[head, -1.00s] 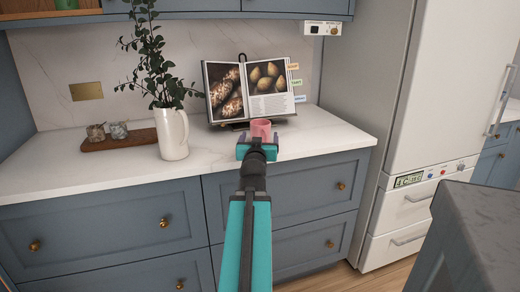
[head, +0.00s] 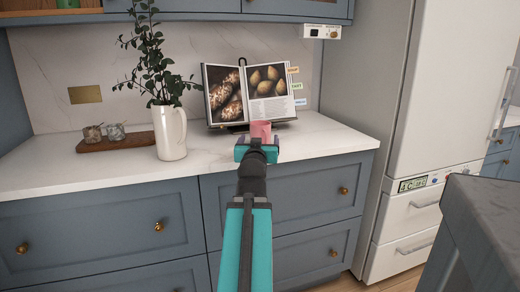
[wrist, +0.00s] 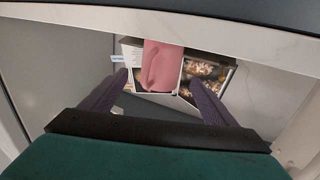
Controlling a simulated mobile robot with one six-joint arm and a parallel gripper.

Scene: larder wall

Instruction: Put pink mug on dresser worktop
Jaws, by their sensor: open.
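The pink mug (head: 261,129) appears to stand upright on the white dresser worktop (head: 320,142), in front of the open cookbook. In the wrist view, which looks upside down, the pink mug (wrist: 161,62) shows with its handle towards me. My gripper (head: 257,147) is at the mug's near side, over the front part of the worktop. In the wrist view my gripper (wrist: 155,82) is open, with one purple finger to each side of the mug and visible gaps between. The mug's lower part is partly hidden by my gripper in the head view.
The cookbook (head: 248,92) stands on a holder close behind the mug. A white jug (head: 170,135) with leafy stems and a wooden board (head: 115,142) with small jars are to the left. The worktop right of the mug is clear. A fridge (head: 440,90) stands at right.

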